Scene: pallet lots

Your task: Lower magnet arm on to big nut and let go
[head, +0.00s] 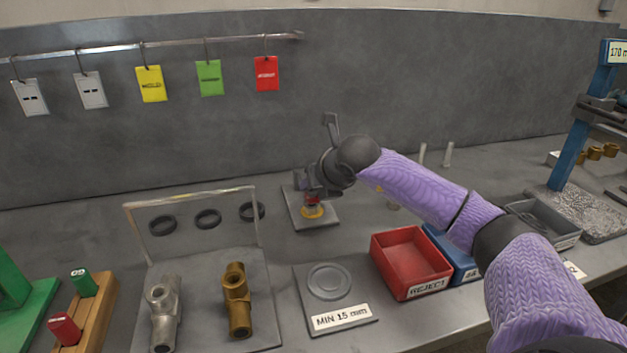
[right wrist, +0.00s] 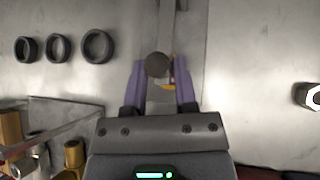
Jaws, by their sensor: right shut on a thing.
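My right gripper (head: 308,184) is over a grey plate (head: 326,219) at the back middle of the bench. In the right wrist view its purple fingers (right wrist: 160,78) are shut on the magnet arm, a grey bar (right wrist: 167,20) with a dark round knob (right wrist: 157,65). In the head view the magnet arm's post (head: 330,128) rises behind the gripper. A yellow-gold nut (head: 312,213) sits on the plate, directly under a red part below the gripper. I cannot tell whether they touch. My left gripper is not in view.
A red reject tray (head: 408,262) and a blue tray (head: 455,255) stand at right. A pad (head: 338,314) marked MIN 15 lies in front. Pipe fittings (head: 236,300) and a panel with black rings (head: 208,219) are at left. Tags hang from a rail (head: 200,40).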

